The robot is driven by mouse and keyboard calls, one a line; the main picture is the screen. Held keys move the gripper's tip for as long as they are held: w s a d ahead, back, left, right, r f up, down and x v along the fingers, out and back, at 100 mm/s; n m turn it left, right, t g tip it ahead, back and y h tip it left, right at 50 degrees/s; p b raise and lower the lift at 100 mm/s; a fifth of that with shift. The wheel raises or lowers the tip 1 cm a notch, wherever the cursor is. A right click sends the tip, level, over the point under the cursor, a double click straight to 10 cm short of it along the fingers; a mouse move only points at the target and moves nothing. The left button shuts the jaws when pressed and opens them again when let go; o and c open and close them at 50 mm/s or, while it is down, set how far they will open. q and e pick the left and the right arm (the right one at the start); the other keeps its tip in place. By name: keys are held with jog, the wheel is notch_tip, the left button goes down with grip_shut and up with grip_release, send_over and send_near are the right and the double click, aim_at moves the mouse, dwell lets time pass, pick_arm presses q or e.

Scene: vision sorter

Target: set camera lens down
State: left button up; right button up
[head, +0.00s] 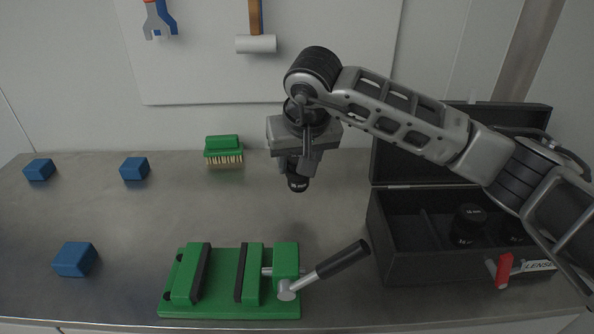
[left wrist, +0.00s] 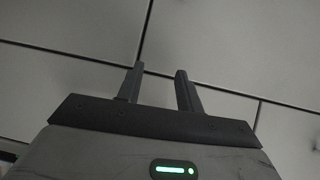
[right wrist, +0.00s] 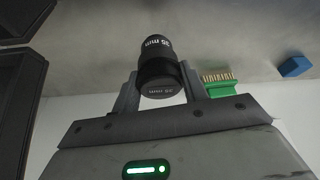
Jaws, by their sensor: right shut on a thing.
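A black camera lens (head: 298,182) is held by my right gripper (head: 301,168) above the table, between the brush and the open lens case. The right wrist view shows the lens (right wrist: 160,68) between the two fingers, with "35 mm" on its side. A dark gap of air seems to lie between lens and table in the head view. My left gripper (left wrist: 158,90) shows only in the left wrist view, its fingers apart with nothing between them, facing plain grey panels.
An open black case (head: 376,228) labelled LENSES holds dark lenses (head: 469,222) at the right. A green vise (head: 230,311) with a long handle stands in front. A green brush (head: 223,143) and blue blocks (head: 75,260) lie left. The table's middle (head: 150,220) is clear.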

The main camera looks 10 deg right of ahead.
aim_at(298, 178)
jog(key=shift+w+d+f, duration=0.1)
jog(key=shift+w+f, duration=0.75)
jog(key=shift+f, duration=0.1)
jog(key=shift+w+f, duration=0.15)
jog(key=shift+f, duration=0.2)
notch_tip(298, 178, down, 3)
jog(key=shift+r+p, duration=0.1)
jog(key=shift+p, duration=0.25)
jog(key=shift+f+b, duration=0.2)
jog(key=shift+b, duration=0.15)
jog(key=o, duration=1.1)
jog(key=shift+r, duration=0.1)
